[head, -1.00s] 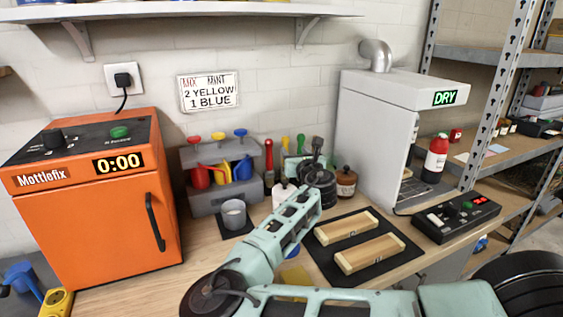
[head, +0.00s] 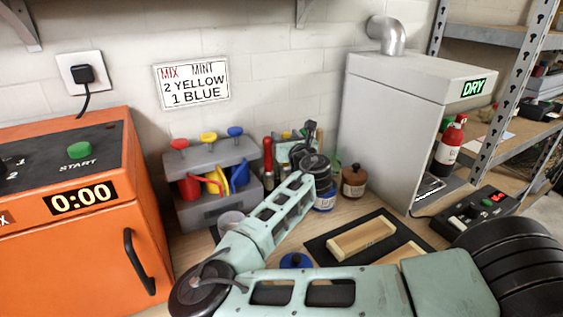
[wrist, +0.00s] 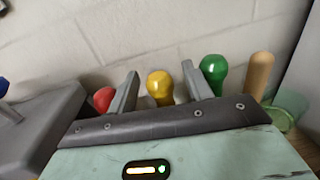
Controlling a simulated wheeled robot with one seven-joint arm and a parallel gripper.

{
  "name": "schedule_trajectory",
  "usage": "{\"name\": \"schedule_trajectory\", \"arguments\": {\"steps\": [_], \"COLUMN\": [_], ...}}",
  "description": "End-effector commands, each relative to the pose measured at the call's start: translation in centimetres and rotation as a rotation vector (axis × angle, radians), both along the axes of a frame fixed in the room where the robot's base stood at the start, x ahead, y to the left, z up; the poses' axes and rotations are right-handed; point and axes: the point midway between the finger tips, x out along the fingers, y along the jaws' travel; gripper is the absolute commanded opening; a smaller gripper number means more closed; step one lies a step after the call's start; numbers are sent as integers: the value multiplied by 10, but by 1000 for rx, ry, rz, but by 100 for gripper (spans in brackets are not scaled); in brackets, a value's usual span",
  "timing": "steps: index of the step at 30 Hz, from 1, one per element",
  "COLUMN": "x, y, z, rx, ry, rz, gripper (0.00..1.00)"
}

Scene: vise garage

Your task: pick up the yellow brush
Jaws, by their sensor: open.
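The yellow brush shows in the wrist view as a rounded yellow handle end (wrist: 160,87), upright between the two finger tips of my gripper (wrist: 160,90). My gripper is open, with one grey finger on each side of the handle and a gap to each. The dark front edge of my gripper hides the brush's lower part. A red handle (wrist: 104,99) stands just left of the fingers and a green handle (wrist: 213,72) just right. In the head view my arm and wrist largely hide the brushes.
A grey rack with coloured paint scoops (head: 210,180) stands left of my wrist. A brown jar (head: 354,182) and the grey drying cabinet (head: 385,130) stand right. A black mat with wooden blocks (head: 320,246) lies in front. The wall is close behind the brushes.

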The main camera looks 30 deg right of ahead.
Motion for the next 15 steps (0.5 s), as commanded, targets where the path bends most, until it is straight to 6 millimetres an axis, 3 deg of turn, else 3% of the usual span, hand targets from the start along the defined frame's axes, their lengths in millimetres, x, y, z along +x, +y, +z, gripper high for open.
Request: {"name": "schedule_trajectory", "arguments": {"steps": [6, 11, 15], "x": [0, 0, 0], "y": [0, 0, 0], "z": [0, 0, 0], "rx": [0, 0, 0], "ry": [0, 0, 0], "rz": [1, 1, 0], "gripper": [50, 6, 3]}}
